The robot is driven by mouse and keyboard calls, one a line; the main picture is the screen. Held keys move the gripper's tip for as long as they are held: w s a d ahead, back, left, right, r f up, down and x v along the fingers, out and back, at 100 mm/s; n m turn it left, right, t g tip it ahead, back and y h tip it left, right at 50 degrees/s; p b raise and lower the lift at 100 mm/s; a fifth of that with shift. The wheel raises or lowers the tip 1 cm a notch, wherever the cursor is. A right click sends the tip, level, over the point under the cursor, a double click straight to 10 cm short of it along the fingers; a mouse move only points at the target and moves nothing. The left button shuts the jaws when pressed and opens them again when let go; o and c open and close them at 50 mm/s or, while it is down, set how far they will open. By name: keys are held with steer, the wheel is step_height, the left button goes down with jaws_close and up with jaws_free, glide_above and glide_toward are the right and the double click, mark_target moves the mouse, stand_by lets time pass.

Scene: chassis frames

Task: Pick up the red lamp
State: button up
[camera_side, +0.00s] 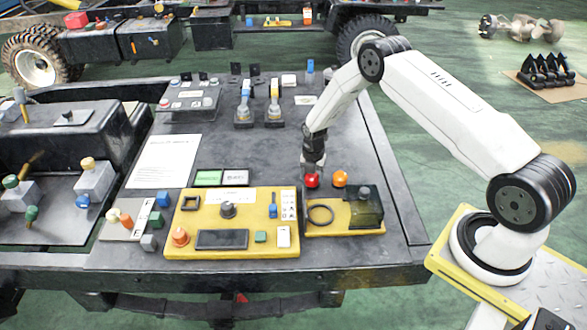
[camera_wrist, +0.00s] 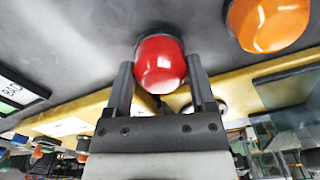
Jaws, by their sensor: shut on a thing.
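The red lamp (camera_side: 312,181) is a small rounded dome on the dark table top, just behind the yellow panels in the side view. My gripper (camera_side: 313,164) points down from above onto it. In the wrist view the red lamp (camera_wrist: 160,64) sits between the two fingers of my gripper (camera_wrist: 160,75), one finger on each side, and the jaws are shut on it. I cannot tell whether its base is clear of the table.
An orange lamp (camera_side: 340,178) stands close to the right of the red one; it also shows in the wrist view (camera_wrist: 268,22). A yellow control panel (camera_side: 185,222) and a smaller yellow panel with a dark box (camera_side: 366,208) lie in front.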

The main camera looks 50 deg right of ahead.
steer(key=shift+r, duration=0.75)
steer(key=s+a+r, duration=0.1)
steer(key=s+r, duration=0.2)
steer(key=s, duration=0.1)
steer(key=s+a+r, duration=0.1)
steer(key=s+r, duration=0.3)
steer(key=s, duration=0.1)
steer(key=s+a+r, duration=0.1)
steer(key=s+r, duration=0.3)
steer(key=shift+s, duration=0.3)
steer(key=shift+s+a, duration=0.15)
